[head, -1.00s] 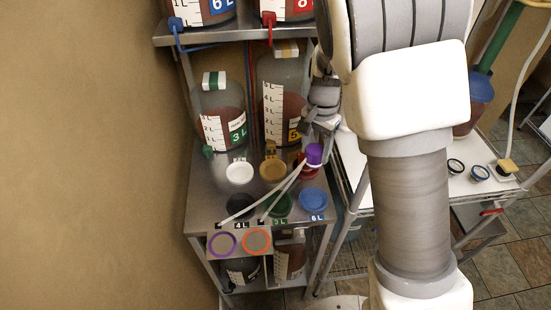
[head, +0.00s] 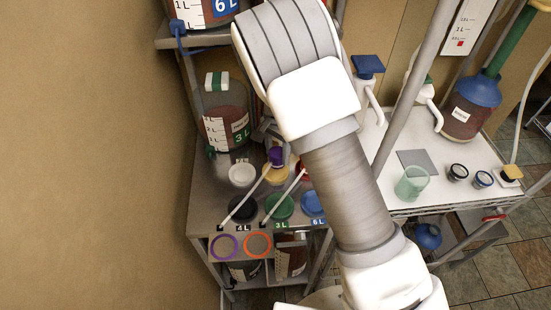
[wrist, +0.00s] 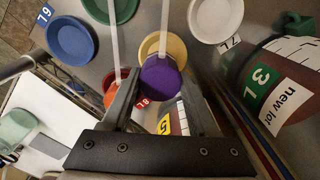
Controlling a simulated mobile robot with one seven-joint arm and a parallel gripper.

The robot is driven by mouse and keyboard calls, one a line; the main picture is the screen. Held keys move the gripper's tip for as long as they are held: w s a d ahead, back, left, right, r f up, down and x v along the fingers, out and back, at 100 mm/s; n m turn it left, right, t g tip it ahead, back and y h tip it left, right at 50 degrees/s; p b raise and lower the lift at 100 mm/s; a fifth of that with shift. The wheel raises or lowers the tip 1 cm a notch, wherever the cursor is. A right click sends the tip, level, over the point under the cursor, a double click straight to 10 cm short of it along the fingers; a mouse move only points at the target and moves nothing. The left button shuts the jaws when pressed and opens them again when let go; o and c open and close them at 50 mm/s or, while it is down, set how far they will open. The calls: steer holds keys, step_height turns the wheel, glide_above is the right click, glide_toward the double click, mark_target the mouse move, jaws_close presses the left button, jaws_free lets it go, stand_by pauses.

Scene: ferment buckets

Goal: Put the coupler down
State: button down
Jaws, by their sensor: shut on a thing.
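The coupler (head: 276,157) is a purple cap with pale hoses running down to the front of the metal shelf. My gripper (wrist: 158,98) is shut on it; the coupler also shows between the fingers in the wrist view (wrist: 161,77). In the head view the coupler appears over the yellow dish (head: 277,178), close to the white dish (head: 242,174). I cannot tell its exact height above the shelf. My arm hides part of the gripper in the head view.
The metal shelf (head: 208,190) also bears black (head: 241,211), green (head: 280,208), blue (head: 313,204) and red dishes. A jar labelled 3L (head: 226,112) stands behind. A white table (head: 440,190) with a green cup (head: 411,184) is at right.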

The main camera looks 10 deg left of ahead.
mark_target(275, 161)
steer(key=shift+a+f, duration=0.25)
steer(key=shift+f, duration=0.1)
steer(key=shift+f+p, duration=0.4)
steer(key=shift+f, duration=1.4)
steer(key=shift+f, duration=0.1)
steer(key=shift+f, duration=0.15)
steer(key=shift+c, duration=0.8)
jaws_free()
steer(key=shift+r, duration=0.2)
